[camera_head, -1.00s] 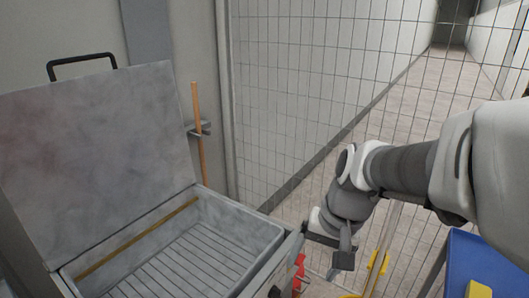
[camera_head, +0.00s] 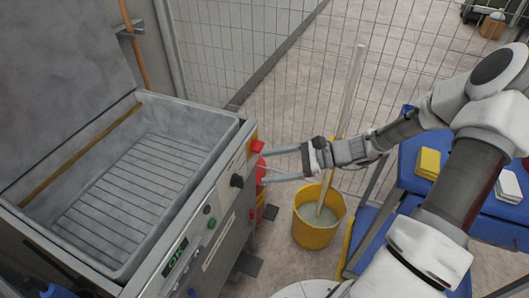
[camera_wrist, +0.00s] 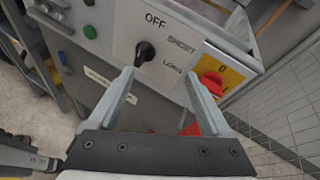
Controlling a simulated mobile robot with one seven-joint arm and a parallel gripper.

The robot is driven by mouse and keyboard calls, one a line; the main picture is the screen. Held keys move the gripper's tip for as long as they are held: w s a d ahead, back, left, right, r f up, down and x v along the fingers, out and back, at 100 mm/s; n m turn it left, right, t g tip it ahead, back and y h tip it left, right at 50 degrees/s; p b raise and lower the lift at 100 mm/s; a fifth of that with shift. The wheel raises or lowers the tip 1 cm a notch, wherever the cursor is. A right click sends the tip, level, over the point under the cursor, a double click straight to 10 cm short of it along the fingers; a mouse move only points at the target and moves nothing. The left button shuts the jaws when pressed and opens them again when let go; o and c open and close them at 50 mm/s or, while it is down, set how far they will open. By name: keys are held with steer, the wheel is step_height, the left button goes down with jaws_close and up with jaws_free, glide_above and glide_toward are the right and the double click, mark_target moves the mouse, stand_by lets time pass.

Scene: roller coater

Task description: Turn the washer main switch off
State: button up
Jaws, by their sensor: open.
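The washer (camera_head: 215,215) stands at the left with its lid up. Its main switch, a red knob (camera_wrist: 210,84) on a yellow plate (camera_wrist: 222,66) with a "0" mark, is at the right end of the panel; the knob also shows in the head view (camera_head: 257,146). My gripper (camera_wrist: 158,76) is open and empty in front of the panel, and it also shows in the head view (camera_head: 266,166). In the wrist view its right finger overlaps the red knob's left side; contact cannot be told. A black selector (camera_wrist: 145,51), marked OFF, SHORT and LONG, appears between the fingers.
A yellow bucket (camera_head: 316,238) with a pole in it stands below my arm. A blue cart (camera_head: 407,165) with a yellow and a white item is to the right. A mesh fence (camera_head: 250,45) runs behind. Another red object (camera_wrist: 190,129) lies lower down.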

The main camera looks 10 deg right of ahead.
mark_target(258, 147)
steer(key=w+d+f+m+t+y+b, duration=0.1)
steer(key=w+d+f+m+t+b, duration=0.1)
steer(key=w+d+m+t, duration=0.3)
steer(key=shift+m+t, duration=0.6)
steer(key=shift+m, duration=0.1)
steer(key=shift+b+x, duration=0.65)
steer(key=shift+x, duration=2.45)
steer(key=shift+f, duration=0.1)
jaws_close()
